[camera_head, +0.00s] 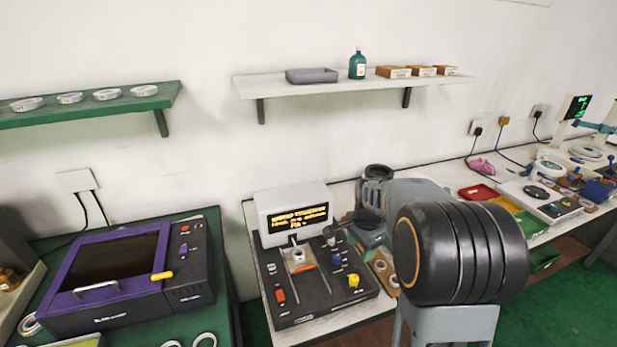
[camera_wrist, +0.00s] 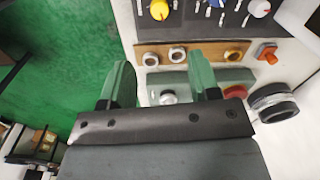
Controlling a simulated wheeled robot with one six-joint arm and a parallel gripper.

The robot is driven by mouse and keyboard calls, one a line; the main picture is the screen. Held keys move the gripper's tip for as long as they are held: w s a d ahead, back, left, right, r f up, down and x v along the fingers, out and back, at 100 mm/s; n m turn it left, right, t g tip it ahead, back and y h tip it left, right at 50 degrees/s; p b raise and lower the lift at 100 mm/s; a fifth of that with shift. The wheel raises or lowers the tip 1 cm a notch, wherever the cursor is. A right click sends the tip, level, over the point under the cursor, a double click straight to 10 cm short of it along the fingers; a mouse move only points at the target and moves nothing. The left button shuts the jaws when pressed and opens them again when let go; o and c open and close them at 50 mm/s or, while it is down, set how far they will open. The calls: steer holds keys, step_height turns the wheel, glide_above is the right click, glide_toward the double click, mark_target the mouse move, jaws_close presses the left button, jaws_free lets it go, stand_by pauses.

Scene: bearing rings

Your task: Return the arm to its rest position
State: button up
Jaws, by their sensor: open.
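My gripper (camera_wrist: 161,78) shows in the wrist view as two green fingers standing wide apart, with nothing held between them. Past the fingers lies a wooden strip (camera_wrist: 212,47) with several metal rings on it. A grey-green box with buttons (camera_wrist: 236,76) is partly hidden behind the right finger. In the head view my arm (camera_head: 415,190) is bent over the right side of the bench, beside the black test device (camera_head: 320,311). The arm hides part of the bench, and the fingertips cannot be made out clearly there.
The test device has a lit display (camera_head: 298,219) and knobs, with a ring on its centre. A purple-framed machine (camera_head: 120,270) stands on a green table at left. Two wall shelves hang above, a green one (camera_head: 160,103) with rings and a white one (camera_head: 345,87). Trays and instruments crowd the bench at right.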

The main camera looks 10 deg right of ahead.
steer(key=s+a+r+n+t, duration=0.2)
steer(key=s+a+r+n, duration=0.1)
steer(key=s+n, duration=0.4)
steer(key=s+a+r+n+t, duration=0.1)
steer(key=s+a+r+n, duration=0.3)
steer(key=s+a+n, duration=0.2)
steer(key=shift+s+a+n+t, duration=0.25)
steer(key=shift+s+n+t, duration=0.15)
steer(key=shift+s+n, duration=0.75)
steer(key=shift+s+d, duration=0.1)
